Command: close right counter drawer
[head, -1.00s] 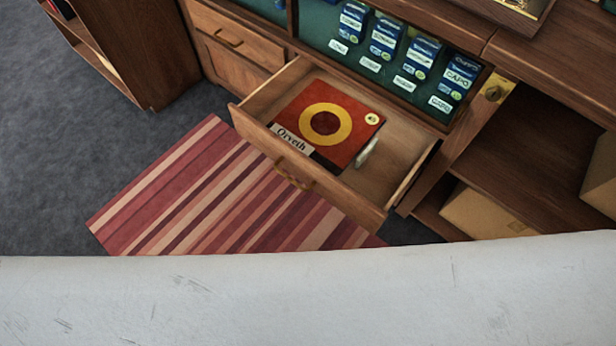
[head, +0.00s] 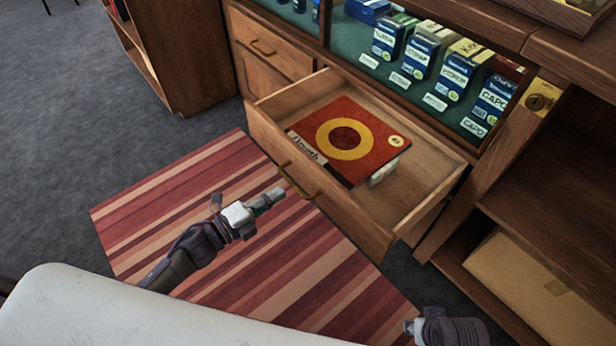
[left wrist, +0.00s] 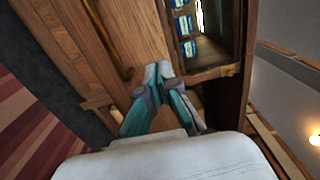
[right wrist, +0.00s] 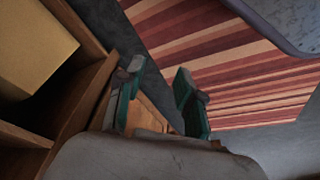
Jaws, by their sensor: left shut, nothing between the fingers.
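The right counter drawer (head: 352,225) is pulled open in the head view, with a brass bar handle (head: 297,182) on its wooden front. A red square sleeve with a yellow ring (head: 350,140) and a small pale item lie inside. My left gripper (head: 277,196) is shut and empty, just in front of the drawer front near the handle; contact cannot be told. In the left wrist view its fingertips (left wrist: 160,72) are together before a wooden front with a handle. My right gripper (head: 412,326) is partly visible at the bottom edge; its fingers (right wrist: 158,78) are apart and empty.
A striped rug (head: 225,205) covers the floor before the drawer. A glass case with blue boxes (head: 420,55) is above it. Open shelving with a cardboard box (head: 535,295) stands to the right. A closed drawer (head: 268,42) and a bookcase (head: 180,50) are at the left.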

